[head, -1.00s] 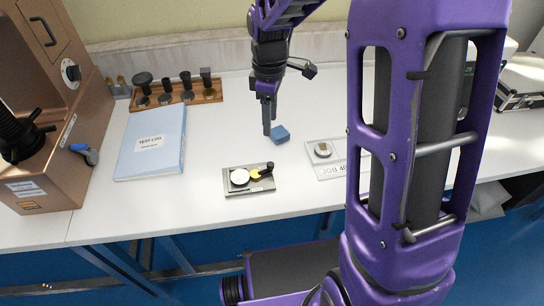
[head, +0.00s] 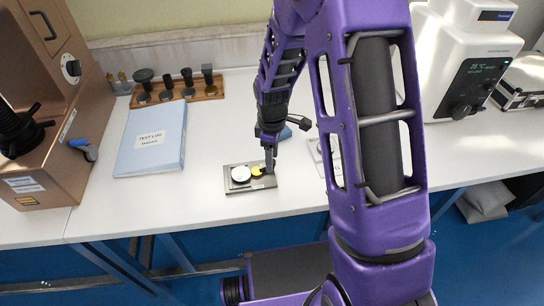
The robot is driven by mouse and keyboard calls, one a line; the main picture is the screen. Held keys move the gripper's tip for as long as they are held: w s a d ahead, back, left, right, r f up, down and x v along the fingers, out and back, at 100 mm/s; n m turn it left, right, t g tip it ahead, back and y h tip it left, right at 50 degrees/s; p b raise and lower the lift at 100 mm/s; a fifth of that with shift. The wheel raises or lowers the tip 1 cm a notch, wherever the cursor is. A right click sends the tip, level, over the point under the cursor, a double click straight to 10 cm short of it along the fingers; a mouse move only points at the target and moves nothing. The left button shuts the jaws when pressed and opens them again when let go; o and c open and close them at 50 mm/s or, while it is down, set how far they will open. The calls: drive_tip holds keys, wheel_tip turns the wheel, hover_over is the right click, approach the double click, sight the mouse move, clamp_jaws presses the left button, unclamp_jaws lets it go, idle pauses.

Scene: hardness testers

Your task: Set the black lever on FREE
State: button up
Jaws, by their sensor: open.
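A small grey plate (head: 232,188) lies on the bench near its front edge. It carries a white disc (head: 241,174) and a yellow part (head: 258,170) beside it. The black lever with its rounded knob, at the plate's right side, is now mostly hidden behind my gripper. My gripper (head: 270,168) points down at that side of the plate, with its fingers at or just above the lever. It is open; I cannot tell whether the fingers touch the lever. A small label (head: 258,187) on the plate is too small to read.
A blue binder (head: 150,140) lies left of the plate, and a wooden rack (head: 212,92) with black pieces stands behind. A brown machine (head: 45,185) is at far left. A white machine (head: 440,60) stands right.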

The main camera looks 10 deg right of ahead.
clamp_jaws()
drive_tip(key=shift+s+m, duration=0.1)
drive_tip(key=shift+m, duration=0.2)
idle(0.3)
drive_tip(key=m, duration=0.1)
drive_tip(key=s+m, duration=0.1)
drive_tip(key=m, duration=0.1)
drive_tip(key=shift+s+m+b, duration=0.1)
drive_tip(key=shift+m+b, duration=0.2)
drive_tip(key=shift+b, duration=0.05)
drive_tip(key=m, duration=0.1)
drive_tip(key=s+m, duration=0.1)
drive_tip(key=m, duration=0.2)
drive_tip(key=shift+s+a+m, duration=0.2)
drive_tip(key=shift+s+m, duration=0.1)
drive_tip(key=m, duration=0.1)
drive_tip(key=s+m, duration=0.1)
drive_tip(key=m, duration=0.1)
drive_tip(key=shift+a, duration=0.35)
drive_tip(key=shift+s+a+m, duration=0.15)
drive_tip(key=shift+a+m, duration=0.1)
drive_tip(key=shift+m, duration=0.7)
drive_tip(key=shift+s+a+m, duration=0.1)
drive_tip(key=shift+a+m, duration=0.1)
drive_tip(key=shift+m, duration=0.75)
